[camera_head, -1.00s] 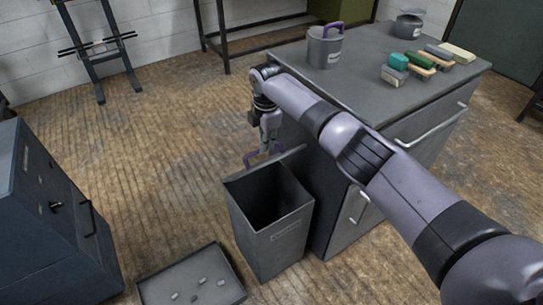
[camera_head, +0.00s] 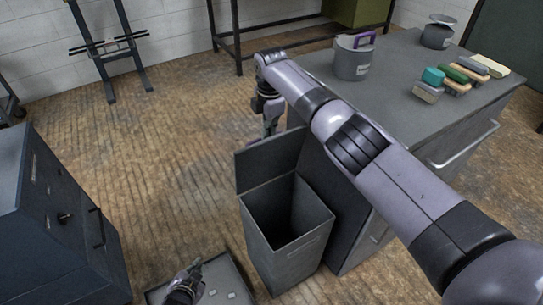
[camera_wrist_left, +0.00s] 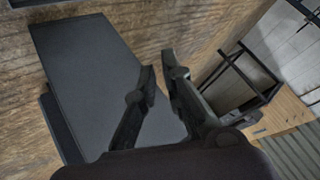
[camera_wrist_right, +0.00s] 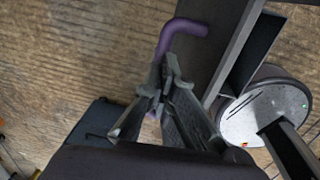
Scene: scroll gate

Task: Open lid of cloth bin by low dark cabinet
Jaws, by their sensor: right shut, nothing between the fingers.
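The grey bin (camera_head: 285,245) stands against the side of the grey cabinet, its dark inside showing. Its lid (camera_head: 270,165) stands up at the far side of the opening. My right gripper (camera_head: 268,132) is behind the lid's top edge in the head view. In the right wrist view its fingertips (camera_wrist_right: 165,65) are shut and empty beside the purple handle (camera_wrist_right: 182,32), which is partly hidden by them. My left gripper (camera_head: 195,268) is low, over the tray left of the bin. In the left wrist view its fingertips (camera_wrist_left: 162,72) are apart with nothing between them.
A dark blue cabinet (camera_head: 60,220) stands at left. A shallow tray (camera_head: 240,290) with small pieces lies between it and the bin.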

